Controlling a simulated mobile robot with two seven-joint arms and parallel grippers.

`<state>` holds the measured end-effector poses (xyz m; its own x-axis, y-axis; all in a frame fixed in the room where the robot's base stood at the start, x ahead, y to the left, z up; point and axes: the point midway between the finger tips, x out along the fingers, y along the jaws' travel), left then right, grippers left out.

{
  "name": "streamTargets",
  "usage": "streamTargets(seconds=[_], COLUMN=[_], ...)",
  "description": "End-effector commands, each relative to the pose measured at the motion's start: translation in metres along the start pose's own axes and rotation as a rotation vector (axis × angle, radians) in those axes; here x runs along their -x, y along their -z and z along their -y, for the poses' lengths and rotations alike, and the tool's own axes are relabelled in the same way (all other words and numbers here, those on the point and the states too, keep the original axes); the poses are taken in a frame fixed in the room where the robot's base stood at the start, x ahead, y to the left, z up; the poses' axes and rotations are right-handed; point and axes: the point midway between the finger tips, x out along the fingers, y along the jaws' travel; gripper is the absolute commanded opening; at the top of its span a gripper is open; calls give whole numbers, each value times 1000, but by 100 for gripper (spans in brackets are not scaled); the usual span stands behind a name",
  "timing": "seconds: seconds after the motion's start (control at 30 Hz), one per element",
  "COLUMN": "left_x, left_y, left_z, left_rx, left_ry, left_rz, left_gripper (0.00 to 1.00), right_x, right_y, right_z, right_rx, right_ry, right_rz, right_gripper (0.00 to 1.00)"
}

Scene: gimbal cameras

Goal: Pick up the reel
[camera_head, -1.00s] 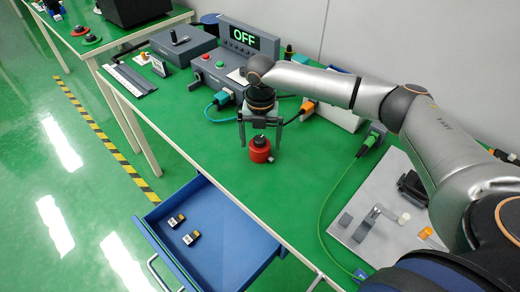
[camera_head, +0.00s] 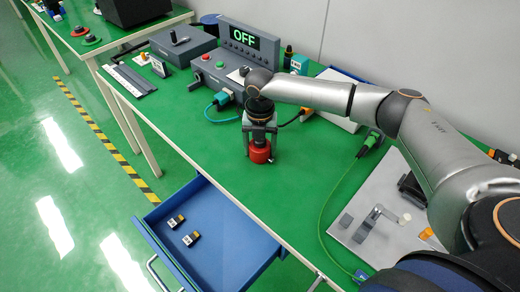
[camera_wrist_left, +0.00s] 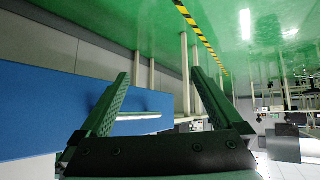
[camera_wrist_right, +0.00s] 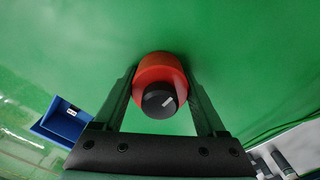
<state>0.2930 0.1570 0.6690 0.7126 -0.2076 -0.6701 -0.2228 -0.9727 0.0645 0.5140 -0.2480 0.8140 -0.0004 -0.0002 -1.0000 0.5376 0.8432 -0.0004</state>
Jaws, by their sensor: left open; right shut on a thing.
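The reel (camera_head: 259,154) is a short red round body with a black knob on top. It appears upright on the green worktable, near its front edge. My right gripper (camera_head: 260,143) comes down from above and is shut on the reel, with one finger on each side. In the right wrist view the red reel (camera_wrist_right: 160,66) sits between the two fingers, its black knob facing the camera. My left gripper (camera_wrist_left: 160,76) is open and empty in the left wrist view, out of the head view.
An open blue drawer (camera_head: 262,243) with small parts sits below the table's front edge. A green cable (camera_head: 327,205) and a grey plate (camera_head: 372,240) lie to the right.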

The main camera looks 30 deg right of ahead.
Motion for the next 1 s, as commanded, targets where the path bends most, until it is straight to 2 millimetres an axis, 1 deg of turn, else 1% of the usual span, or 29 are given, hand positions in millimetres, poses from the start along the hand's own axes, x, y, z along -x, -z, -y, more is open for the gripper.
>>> streamTargets(seconds=[0.03, 0.2, 0.27, 0.3, 0.53, 0.67, 0.77, 0.87, 0.97, 1.0], left_x=[0, 0, 0, 0, 0, 0, 1, 2, 5, 6], left_y=[0, 0, 0, 0, -1, -1, 0, 0, 2, 2], left_z=[0, 0, 0, 0, 0, 0, 0, 0, 0, 1], left_rx=[0, 0, 0, 0, 0, 0, 0, 0, 0, 0], left_ry=[0, 0, 1, 1, 1, 1, 1, 1, 2, 3], left_rz=[0, 1, 1, 1, 2, 2, 3, 3, 1, 0], left_gripper=[100, 100, 100, 100, 100, 100, 100, 100, 100, 100], right_x=[0, 0, 0, 1, 2, 8, 19, 36, 55, 65], right_y=[0, 0, 0, 0, 0, -1, -1, 0, 16, 23], right_z=[0, 0, 0, 0, 0, 0, -1, -1, -10, -14], right_rx=[0, 0, 0, 0, -1, 0, 0, 1, 6, 7], right_ry=[0, 0, 0, -1, -1, -2, -3, -5, -4, -6], right_rz=[0, 0, 0, 1, 1, 2, 2, 2, 2, 2], right_gripper=[38, 19, 12, 10, 10, 10, 10, 10, 10, 10])
